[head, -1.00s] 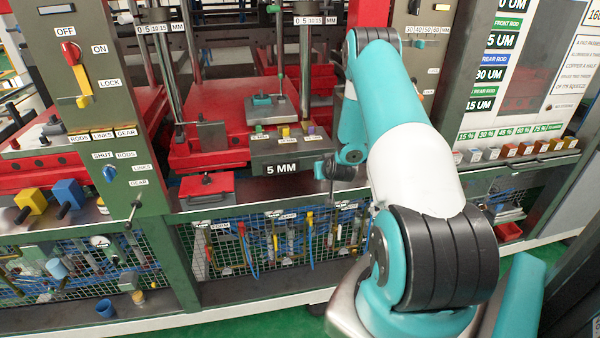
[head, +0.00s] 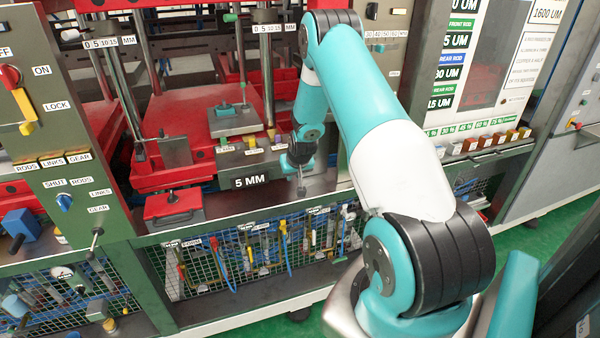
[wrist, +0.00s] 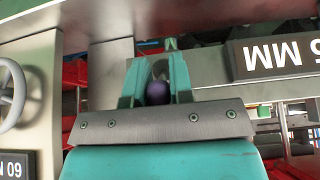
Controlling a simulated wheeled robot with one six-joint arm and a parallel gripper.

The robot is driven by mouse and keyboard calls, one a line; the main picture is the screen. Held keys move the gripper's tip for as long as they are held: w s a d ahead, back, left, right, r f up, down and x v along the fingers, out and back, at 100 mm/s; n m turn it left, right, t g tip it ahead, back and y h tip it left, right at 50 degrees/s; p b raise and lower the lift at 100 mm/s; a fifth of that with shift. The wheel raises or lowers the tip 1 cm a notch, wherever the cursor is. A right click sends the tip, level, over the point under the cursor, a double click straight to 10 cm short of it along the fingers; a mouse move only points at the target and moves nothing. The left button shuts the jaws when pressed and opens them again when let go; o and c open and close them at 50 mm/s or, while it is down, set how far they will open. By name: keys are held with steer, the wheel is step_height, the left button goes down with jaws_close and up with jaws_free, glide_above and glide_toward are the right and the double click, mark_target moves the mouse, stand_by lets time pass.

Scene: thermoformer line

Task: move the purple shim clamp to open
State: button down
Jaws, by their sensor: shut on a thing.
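The purple shim clamp (wrist: 157,93) shows in the wrist view as a dark purple rounded knob between the two teal fingers of my gripper (wrist: 158,80). My gripper is shut on it. In the head view my wrist is at the right end of the grey block marked 5 MM (head: 250,181), and the purple clamp is hidden behind it. The 5 MM label also shows upside down in the wrist view (wrist: 280,56). Whether the clamp stands open or shut cannot be told.
A red drawer-like box (head: 173,204) is lower left. Upright steel columns (head: 267,75) stand behind. A wire mesh front (head: 250,250) lies below.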

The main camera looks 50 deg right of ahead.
steer(key=c, duration=1)
jaws_free()
steer(key=shift+r, duration=0.1)
steer(key=b+v, duration=0.5)
steer(key=v, duration=1.2)
steer(key=shift+s+a, duration=0.1)
